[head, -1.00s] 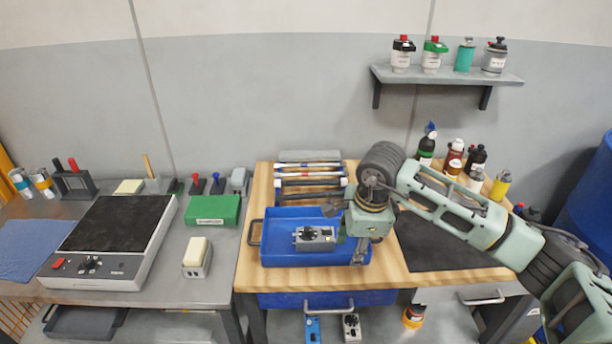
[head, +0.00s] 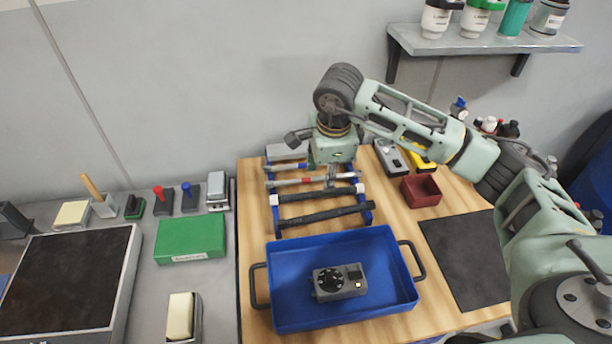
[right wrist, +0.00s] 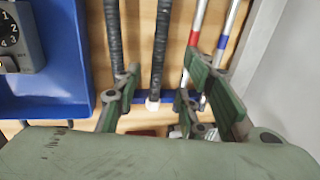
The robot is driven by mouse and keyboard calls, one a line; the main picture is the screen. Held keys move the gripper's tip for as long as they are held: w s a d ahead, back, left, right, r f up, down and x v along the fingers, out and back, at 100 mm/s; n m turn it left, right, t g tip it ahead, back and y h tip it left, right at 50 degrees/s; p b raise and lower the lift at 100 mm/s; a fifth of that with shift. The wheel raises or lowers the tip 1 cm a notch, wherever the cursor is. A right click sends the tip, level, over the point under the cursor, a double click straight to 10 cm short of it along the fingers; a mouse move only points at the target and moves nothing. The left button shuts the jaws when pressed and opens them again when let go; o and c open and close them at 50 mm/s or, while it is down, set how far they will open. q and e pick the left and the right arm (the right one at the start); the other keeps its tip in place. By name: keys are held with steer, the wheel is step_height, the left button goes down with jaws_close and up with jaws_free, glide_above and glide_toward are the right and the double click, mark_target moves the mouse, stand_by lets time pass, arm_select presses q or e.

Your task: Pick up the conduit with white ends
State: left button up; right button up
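The conduit with white ends (head: 310,196) is a black ribbed rod lying across the blue rack (head: 369,217), between a silver conduit with a red band (head: 288,183) and an all-black conduit (head: 325,214). My right gripper (head: 313,160) is above the back part of the rack, open and empty. In the right wrist view the right gripper (right wrist: 160,75) has its fingers spread to either side of the white-ended conduit (right wrist: 161,45), whose white end shows between them. I cannot tell the exact height gap. My left gripper is not in view.
A blue tray (head: 400,284) holding a grey dial device (head: 340,282) stands in front of the rack. A dark red box (head: 421,190) and a black mat (head: 466,255) lie to the right. A wall shelf (head: 480,43) is above.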

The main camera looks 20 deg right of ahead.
mark_target(317, 195)
steer(key=f+p, duration=0.1)
steer(key=f, duration=0.1)
steer(key=f+p, duration=0.1)
steer(key=f, duration=0.2)
steer(key=w+d+f+p, duration=0.1)
steer(key=f, duration=0.1)
steer(key=shift+f, duration=0.25)
steer(key=c, duration=0.6)
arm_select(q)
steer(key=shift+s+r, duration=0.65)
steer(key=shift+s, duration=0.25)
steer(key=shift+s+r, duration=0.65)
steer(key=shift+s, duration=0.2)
arm_select(e)
jaws_close()
